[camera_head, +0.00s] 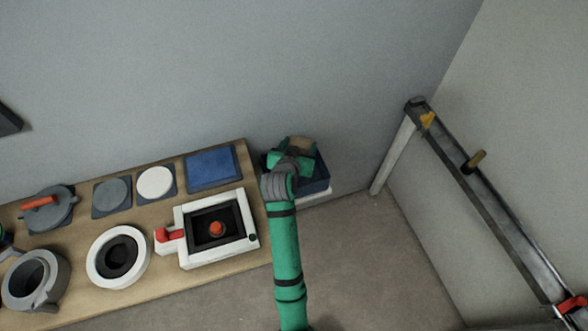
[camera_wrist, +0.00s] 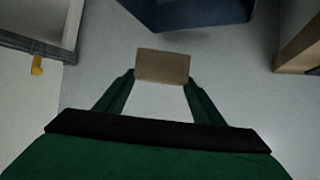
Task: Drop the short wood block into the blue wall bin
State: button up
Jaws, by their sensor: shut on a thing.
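The short wood block (camera_wrist: 162,66) is a brown block between my fingertips in the wrist view. It also shows in the head view (camera_head: 301,144) at the far end of my arm. My gripper (camera_wrist: 161,80) is shut on it. The blue wall bin (camera_head: 318,178) is at the wall, right of the wooden table, partly hidden by my gripper and arm in the head view. In the wrist view the bin (camera_wrist: 195,12) is at the top edge, beyond the block. The block is apart from the bin there. The bin's inside is hidden.
The wooden table (camera_head: 85,232) on the left holds a white-framed hatch (camera_head: 247,222), round fittings and a blue square panel (camera_head: 212,168). A metal rail (camera_head: 495,215) with a yellow clip (camera_head: 427,120) runs along the right wall. Floor right of my arm is clear.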

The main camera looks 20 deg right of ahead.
jog(key=shift+a+f, duration=0.1)
jog(key=shift+f, duration=2.65)
jog(key=o, duration=1.2)
jog(key=shift+c, duration=0.2)
jog(key=shift+s, duration=0.1)
jog(key=v, duration=1.1)
jog(key=shift+f, duration=0.1)
